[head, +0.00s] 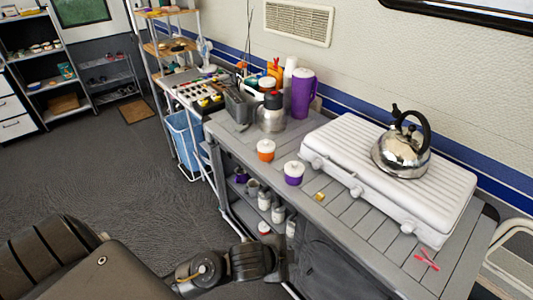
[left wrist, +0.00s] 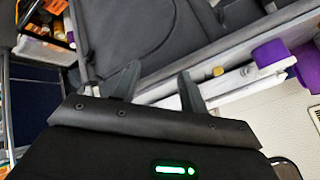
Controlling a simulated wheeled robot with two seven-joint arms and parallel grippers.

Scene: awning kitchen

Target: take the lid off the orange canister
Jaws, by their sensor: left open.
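The orange canister (head: 266,150) stands upright on the grey slatted table in the head view, its white lid (head: 266,142) on top. A similar purple canister (head: 293,175) with a white lid stands to its right and nearer. My left arm comes in low along the bottom of the head view, below the table's front edge and well short of the canister. In the left wrist view my left gripper (left wrist: 157,82) is open, with nothing between its two dark fingers. I cannot identify the orange canister in that view. My right gripper is not in view.
A white ridged case (head: 335,150) with a steel kettle (head: 402,150) fills the table's right side. A steel flask (head: 271,115) and a purple jug (head: 302,92) stand behind the canister. Shelves under the table (head: 225,148) hold cups and jars. A dark bag (head: 335,265) hangs in front.

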